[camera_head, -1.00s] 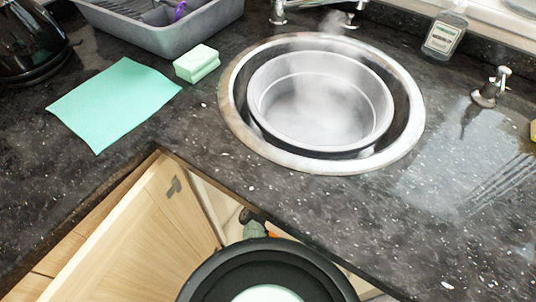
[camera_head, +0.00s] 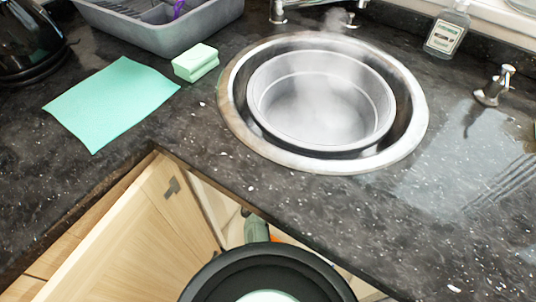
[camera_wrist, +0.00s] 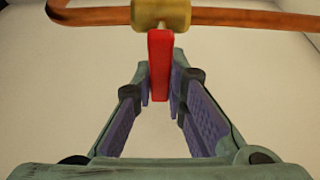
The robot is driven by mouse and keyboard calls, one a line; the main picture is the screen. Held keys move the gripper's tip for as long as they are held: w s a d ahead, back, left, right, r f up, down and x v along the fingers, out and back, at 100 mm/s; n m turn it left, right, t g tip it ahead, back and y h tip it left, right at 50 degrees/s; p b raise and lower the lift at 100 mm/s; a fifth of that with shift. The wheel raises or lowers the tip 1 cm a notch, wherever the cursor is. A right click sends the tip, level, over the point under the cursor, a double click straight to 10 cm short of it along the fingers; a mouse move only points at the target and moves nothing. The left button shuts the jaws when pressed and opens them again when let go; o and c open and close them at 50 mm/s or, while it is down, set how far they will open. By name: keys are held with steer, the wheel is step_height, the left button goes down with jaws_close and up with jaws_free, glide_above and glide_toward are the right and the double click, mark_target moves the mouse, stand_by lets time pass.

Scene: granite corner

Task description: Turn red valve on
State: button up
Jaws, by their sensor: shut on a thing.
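The red valve handle (camera_wrist: 159,62) hangs from a brass valve body (camera_wrist: 161,13) at the top of the wrist view. It points down the picture, toward my wrist, across the line of the copper pipe (camera_wrist: 225,17). My gripper (camera_wrist: 161,82) has its two purple-padded fingers on either side of the handle and is shut on it. In the head view, a grey-green part of my gripper (camera_head: 256,229) shows in the open cabinet under the worktop. The valve itself is hidden there, apart from a small orange bit that may be pipe.
The open wooden cabinet door (camera_head: 145,232) is left of the opening. The dark worktop edge lies above it. A steaming pot (camera_head: 322,98) sits in the round sink (camera_head: 408,128).

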jaws_close()
